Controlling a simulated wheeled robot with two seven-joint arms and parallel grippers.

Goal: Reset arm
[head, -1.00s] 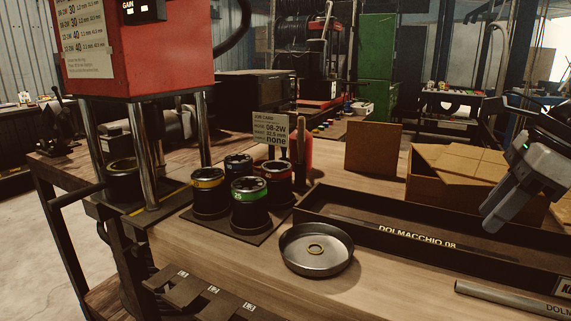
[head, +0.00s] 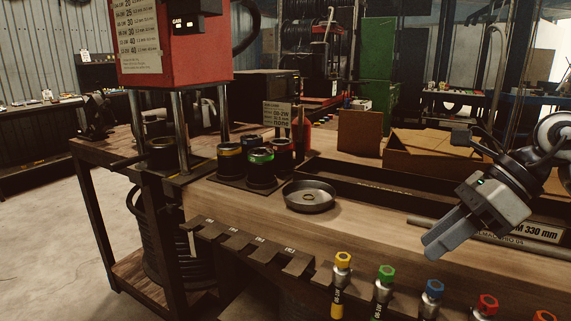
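My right gripper (head: 431,246) hangs over the front right of the bench, pointing down and left. Its fingers lie together with no gap visible, and nothing shows between them. It is in front of the long dark tray (head: 345,187) and right of the round metal dish (head: 310,196), apart from both. A small ring lies in the dish. My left gripper is out of view.
The red crimper (head: 185,45) stands on posts at the left. Several dies with coloured rings (head: 261,167) sit beside it. A cardboard box (head: 425,155) is behind the tray. Coloured-cap fittings (head: 383,290) line the bench front. A hose (head: 500,240) lies on the right.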

